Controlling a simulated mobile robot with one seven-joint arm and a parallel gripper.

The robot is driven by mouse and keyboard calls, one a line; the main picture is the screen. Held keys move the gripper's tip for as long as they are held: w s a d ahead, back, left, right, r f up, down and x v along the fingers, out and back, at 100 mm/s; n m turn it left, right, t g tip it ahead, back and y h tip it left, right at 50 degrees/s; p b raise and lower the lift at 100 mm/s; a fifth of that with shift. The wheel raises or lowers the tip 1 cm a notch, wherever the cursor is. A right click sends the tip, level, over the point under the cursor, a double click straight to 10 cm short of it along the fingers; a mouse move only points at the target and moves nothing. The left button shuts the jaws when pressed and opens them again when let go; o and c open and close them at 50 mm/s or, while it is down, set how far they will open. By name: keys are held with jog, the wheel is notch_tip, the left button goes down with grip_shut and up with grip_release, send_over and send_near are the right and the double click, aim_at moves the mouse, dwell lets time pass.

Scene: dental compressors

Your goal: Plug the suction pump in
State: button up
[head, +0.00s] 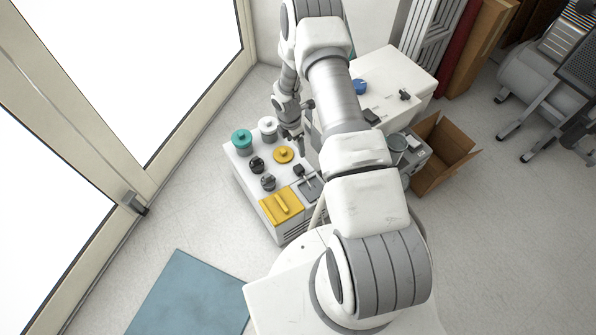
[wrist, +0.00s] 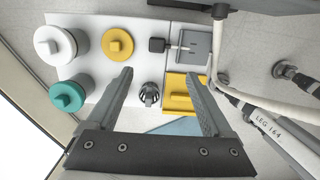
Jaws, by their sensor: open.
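A low white unit (head: 245,177) stands on the floor left of my arm. My gripper (wrist: 158,77) is open and empty above this top. In the wrist view one dark ribbed piece (wrist: 149,93) shows between the fingers, and the lever's black end (wrist: 157,45) lies beyond the fingertips. I cannot tell which piece is the suction pump's plug or socket. My arm hides part of the unit's right side.
Teal (head: 242,140) and white (head: 268,127) canisters and a yellow disc (head: 283,155) crowd the unit's top. A pale hose (wrist: 275,100) runs along the right of the wrist view. A white cabinet (head: 395,75) and open cardboard box (head: 443,150) stand right. Floor in front is clear around a blue mat (head: 190,295).

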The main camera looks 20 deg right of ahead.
jog(key=b, duration=0.5)
send_over(299, 168)
jog(key=f, duration=1.2)
jog(key=shift+s+a, duration=0.25)
jog(key=shift+s, duration=0.1)
jog(key=shift+f, duration=0.1)
jog(key=f+b, duration=0.1)
jog(key=f, duration=0.2)
jog(key=f+b, duration=0.1)
jog(key=f, duration=0.1)
jog(key=shift+w+d+b, duration=0.15)
jog(key=shift+w+b, duration=0.15)
jog(key=shift+w, duration=0.05)
grip_shut()
